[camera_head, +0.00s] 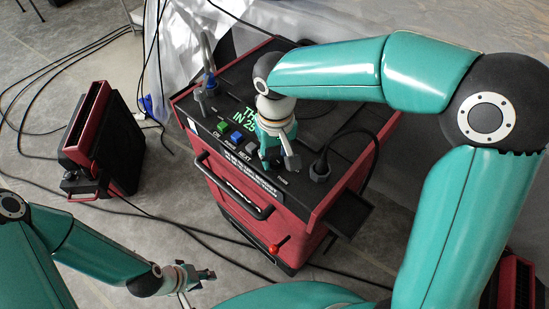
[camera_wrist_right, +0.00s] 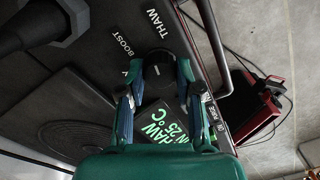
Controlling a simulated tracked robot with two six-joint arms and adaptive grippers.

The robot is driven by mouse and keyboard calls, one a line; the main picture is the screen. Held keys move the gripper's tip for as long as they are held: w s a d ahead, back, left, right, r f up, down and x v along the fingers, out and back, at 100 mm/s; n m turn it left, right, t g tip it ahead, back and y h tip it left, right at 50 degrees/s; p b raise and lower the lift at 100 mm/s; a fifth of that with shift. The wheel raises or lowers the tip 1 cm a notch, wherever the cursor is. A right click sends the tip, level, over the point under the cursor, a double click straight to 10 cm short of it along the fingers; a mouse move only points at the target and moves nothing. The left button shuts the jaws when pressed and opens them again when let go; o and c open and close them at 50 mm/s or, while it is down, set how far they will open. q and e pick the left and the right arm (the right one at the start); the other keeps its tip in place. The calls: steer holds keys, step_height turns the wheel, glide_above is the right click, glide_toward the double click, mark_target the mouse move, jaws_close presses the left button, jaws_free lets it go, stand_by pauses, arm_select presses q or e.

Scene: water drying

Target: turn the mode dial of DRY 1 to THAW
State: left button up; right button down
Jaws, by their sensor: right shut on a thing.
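A red cabinet with a black top panel (camera_head: 232,85) stands in the middle of the head view; I cannot read a DRY 1 label on it. My right gripper (camera_head: 277,158) is over the panel. In the right wrist view the right gripper (camera_wrist_right: 158,90) is shut on the black round mode dial (camera_wrist_right: 158,72), its fingers on opposite sides. Labels THAW and BOOST are printed around the dial; another is partly covered. The green display (camera_wrist_right: 165,130) reads THAW and 25°C, partly hidden. My left gripper (camera_head: 196,281) is empty and open, low over the floor.
Green (camera_head: 222,127) and blue (camera_head: 236,136) buttons sit beside the display. A black plug with a cable (camera_head: 320,170) rises at the panel's right. A handle (camera_head: 233,188) crosses the cabinet front. A smaller red unit (camera_head: 98,140) stands on the floor at left, among loose cables.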

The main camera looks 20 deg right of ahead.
mark_target(276, 159)
steer(key=m+b, duration=0.1)
steer(key=m, duration=0.3)
stand_by(0.5)
steer(key=c, duration=0.8)
jaws_free()
step_height(276, 159, up, 12)
stand_by(0.4)
